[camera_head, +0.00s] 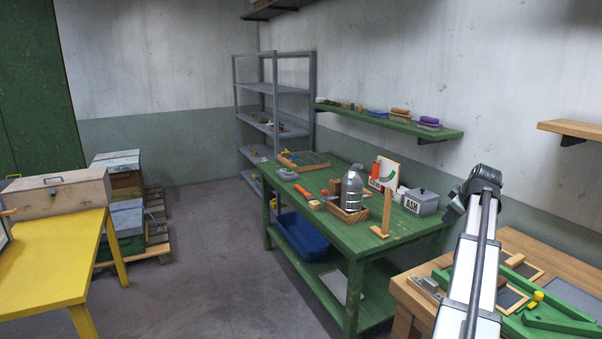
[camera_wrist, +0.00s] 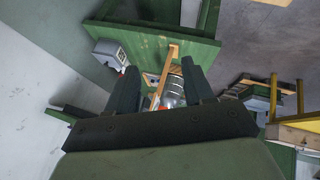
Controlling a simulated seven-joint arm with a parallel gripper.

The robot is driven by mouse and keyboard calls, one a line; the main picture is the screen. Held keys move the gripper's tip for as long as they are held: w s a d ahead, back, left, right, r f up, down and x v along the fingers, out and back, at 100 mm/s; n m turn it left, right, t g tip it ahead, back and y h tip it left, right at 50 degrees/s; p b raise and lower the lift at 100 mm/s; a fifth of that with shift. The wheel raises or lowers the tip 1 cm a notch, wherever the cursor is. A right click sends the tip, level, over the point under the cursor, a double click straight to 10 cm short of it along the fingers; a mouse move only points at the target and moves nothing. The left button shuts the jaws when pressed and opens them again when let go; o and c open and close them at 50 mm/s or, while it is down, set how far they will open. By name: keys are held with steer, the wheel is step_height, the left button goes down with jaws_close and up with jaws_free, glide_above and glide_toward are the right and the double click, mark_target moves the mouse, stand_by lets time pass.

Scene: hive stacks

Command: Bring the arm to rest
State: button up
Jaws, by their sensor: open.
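My arm (camera_head: 470,280) rises at the right of the head view, in front of the wooden bench and beside the green table. I cannot make out its fingers there. In the wrist view my gripper (camera_wrist: 158,82) has its two dark fingers spread apart. No held object shows between them. Part of the jar is hidden behind a finger and the gripper body.
A wooden bench (camera_head: 520,247) with green frames is at right. A yellow table (camera_head: 50,265) stands left. The floor (camera_head: 210,255) between is clear.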

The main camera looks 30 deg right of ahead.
steer(key=w+a+f+n+t, duration=0.2)
steer(key=w+a+f+n, duration=0.15)
steer(key=w+a, duration=1.4)
steer(key=a+f+m+g+y, duration=0.1)
steer(key=a+f, duration=0.6)
steer(key=f, duration=0.4)
steer(key=a+f+g+y, duration=0.1)
steer(key=a+f+g, duration=0.1)
steer(key=a+f, duration=0.7)
steer(key=a+f+m+g+y, duration=0.15)
steer(key=a+f, duration=0.25)
steer(key=f, duration=0.9)
steer(key=s+a+f+m+g+y, duration=0.1)
steer(key=s+a+f+g, duration=0.4)
steer(key=s+a+f, duration=1.5)
steer(key=s+a+f+g, duration=0.2)
steer(key=s+f, duration=0.1)
steer(key=s, duration=0.5)
steer(key=s+a+f+m+g, duration=0.1)
steer(key=s+a+f, duration=0.2)
steer(key=s, duration=0.6)
steer(key=s+a+f+m+g, duration=0.1)
steer(key=s+a+f+g, duration=0.1)
steer(key=s, duration=0.7)
steer(key=shift+s+a+f+g+h, duration=0.25)
steer(key=shift+a+f+g+h, duration=0.1)
steer(key=shift+a+f+h, duration=0.15)
